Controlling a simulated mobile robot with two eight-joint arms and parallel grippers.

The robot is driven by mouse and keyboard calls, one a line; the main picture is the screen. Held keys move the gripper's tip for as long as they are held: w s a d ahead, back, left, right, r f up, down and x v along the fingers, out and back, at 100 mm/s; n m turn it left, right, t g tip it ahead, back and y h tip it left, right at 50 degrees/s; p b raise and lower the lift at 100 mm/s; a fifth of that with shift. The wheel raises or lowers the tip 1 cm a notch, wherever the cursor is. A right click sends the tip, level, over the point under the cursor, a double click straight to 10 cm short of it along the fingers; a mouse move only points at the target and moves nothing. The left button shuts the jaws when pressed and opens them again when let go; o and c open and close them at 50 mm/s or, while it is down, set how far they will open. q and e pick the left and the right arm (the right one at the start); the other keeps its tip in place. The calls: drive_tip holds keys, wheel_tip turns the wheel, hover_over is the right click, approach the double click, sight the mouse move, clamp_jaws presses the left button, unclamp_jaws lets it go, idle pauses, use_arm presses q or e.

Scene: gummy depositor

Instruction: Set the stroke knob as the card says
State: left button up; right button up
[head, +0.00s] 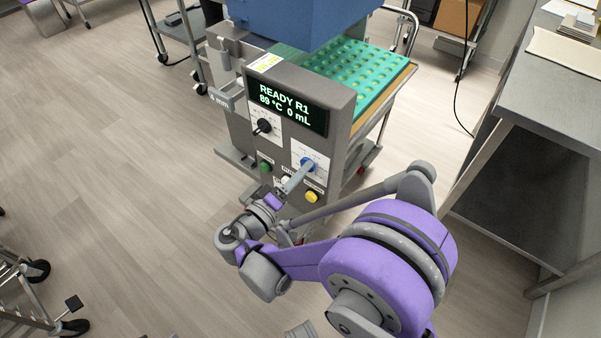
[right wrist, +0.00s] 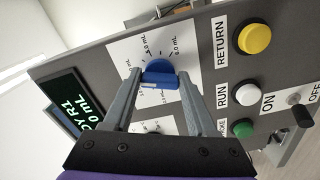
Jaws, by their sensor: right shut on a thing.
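The blue knob (head: 307,162) with a white mL dial is on the lower right of the machine's front panel. In the right wrist view the blue knob (right wrist: 158,75) has mL marks around it, among them 6.0 mL. My right gripper (head: 302,170) is shut on this knob, one finger on each side in the wrist view (right wrist: 159,80). A small white and yellow card (head: 265,62) sits at the panel's top left; its text is too small to read. The display (head: 286,105) reads READY R1, 89 °C, 0 mL. My left gripper is out of view.
A black knob (head: 264,126) sits left of the blue one. Green (right wrist: 242,128), white RUN (right wrist: 247,94) and yellow RETURN (right wrist: 254,39) buttons and an ON/OFF switch are close by. A green mould tray (head: 352,70) lies behind the panel.

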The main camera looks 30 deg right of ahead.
drive_tip(key=m, duration=0.6)
drive_tip(key=shift+f+m, duration=0.1)
drive_tip(key=shift+m, duration=0.2)
idle(0.4)
drive_tip(key=o, duration=1.4)
drive_tip(key=shift+c, duration=0.2)
drive_tip(key=v, duration=1.1)
drive_tip(key=shift+p, duration=0.35)
drive_tip(key=shift+w, duration=0.1)
